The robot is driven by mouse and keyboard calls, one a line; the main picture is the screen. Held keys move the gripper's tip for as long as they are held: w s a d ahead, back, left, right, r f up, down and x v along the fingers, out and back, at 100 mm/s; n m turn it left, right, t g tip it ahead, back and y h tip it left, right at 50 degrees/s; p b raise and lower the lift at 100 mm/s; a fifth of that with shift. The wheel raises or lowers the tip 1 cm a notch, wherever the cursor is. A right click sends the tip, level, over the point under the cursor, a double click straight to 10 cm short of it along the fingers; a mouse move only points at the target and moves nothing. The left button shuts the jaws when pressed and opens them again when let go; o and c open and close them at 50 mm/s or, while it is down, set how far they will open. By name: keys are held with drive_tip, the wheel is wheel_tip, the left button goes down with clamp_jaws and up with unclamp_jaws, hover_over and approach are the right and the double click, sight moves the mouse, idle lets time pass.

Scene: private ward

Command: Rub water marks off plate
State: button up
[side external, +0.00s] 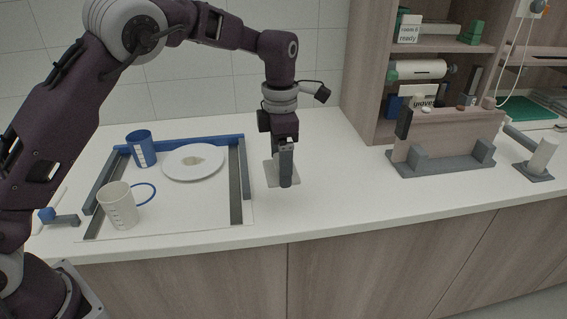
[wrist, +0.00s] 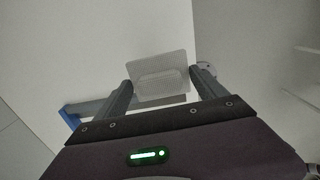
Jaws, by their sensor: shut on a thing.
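The white plate (side external: 209,168) lies in the tray frame, with a dull beige-grey mark (side external: 190,160) near its middle. A pale grey cloth (side external: 270,170) lies on the counter just right of the frame, and it also shows in the wrist view (wrist: 160,66) as a textured sheet with a raised fold. My gripper (side external: 286,185) points down over the cloth. Its fingers (wrist: 163,92) are shut on the fold of the cloth, one finger at each side. The gripper hides part of the cloth in the side view.
The tray frame (side external: 236,185) has blue and dark grey rails. In it stand a blue cup (side external: 141,148) and a white cup (side external: 118,205) with a blue handle. A grey-based rack (side external: 440,165) and a shelf unit (side external: 365,95) stand to the right. The counter front (side external: 330,215) is clear.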

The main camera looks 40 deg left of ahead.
drive_tip(key=w+a+n, duration=0.3)
drive_tip(key=a+n, duration=0.2)
drive_tip(key=a, duration=1)
drive_tip(key=n, duration=0.4)
hover_over(207, 158)
drive_tip(key=shift+a+f, duration=0.15)
drive_tip(key=shift+f, duration=3.5)
drive_tip(key=shift+s+a+f, duration=0.1)
drive_tip(key=shift+a+f, duration=0.05)
drive_tip(key=shift+f, duration=0.05)
drive_tip(key=shift+c, duration=0.7)
drive_tip(key=shift+s+a+f, duration=0.2)
drive_tip(key=shift+s, duration=0.15)
drive_tip(key=shift+s+a, duration=0.6)
drive_tip(key=shift+s, duration=0.25)
drive_tip(key=shift+s+a, duration=0.55)
drive_tip(key=shift+s, duration=0.25)
drive_tip(key=shift+s+a, duration=0.6)
drive_tip(key=shift+s, duration=0.25)
drive_tip(key=shift+w+d, duration=0.65)
drive_tip(key=shift+w, duration=0.3)
drive_tip(key=shift+w+d, duration=0.7)
drive_tip(key=shift+w, duration=0.25)
drive_tip(key=shift+w+d, duration=0.65)
drive_tip(key=shift+w, duration=0.3)
drive_tip(key=shift+w+d+r, duration=0.1)
drive_tip(key=shift+w+d, duration=0.05)
drive_tip(key=shift+w, duration=0.05)
wheel_tip(207, 158, up, 8)
